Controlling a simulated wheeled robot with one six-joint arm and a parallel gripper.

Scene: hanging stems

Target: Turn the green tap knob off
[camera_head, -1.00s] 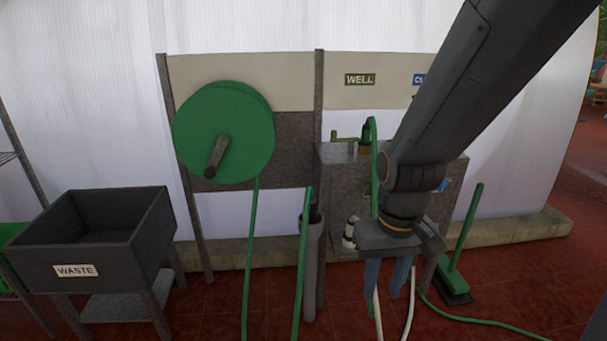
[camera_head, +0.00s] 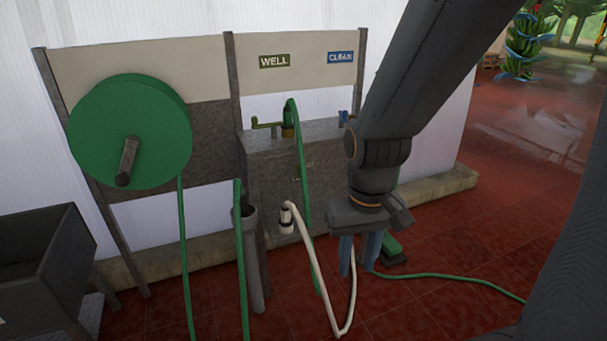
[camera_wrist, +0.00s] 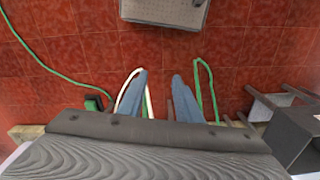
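The green tap knob (camera_head: 264,123) is an olive-green lever on the grey stone tap block (camera_head: 262,150), below the WELL sign (camera_head: 274,61). A green hose (camera_head: 301,150) with a dark green fitting (camera_head: 289,115) rises beside it and arches down the front. My gripper (camera_head: 359,262) points down over the floor, in front and to the right of the block, well below the knob and apart from it. Its two blue fingers are spread with nothing between them. They also show apart in the wrist view (camera_wrist: 159,78), where the knob is not seen.
A blue tap (camera_head: 343,117) under the CLEAN sign (camera_head: 340,57) is partly hidden by my arm. A green hose reel (camera_head: 105,130), a grey pipe stand (camera_head: 252,270) and a dark bin (camera_head: 40,260) stand left. A white hose (camera_head: 320,275) loops nearby. Open red floor lies right.

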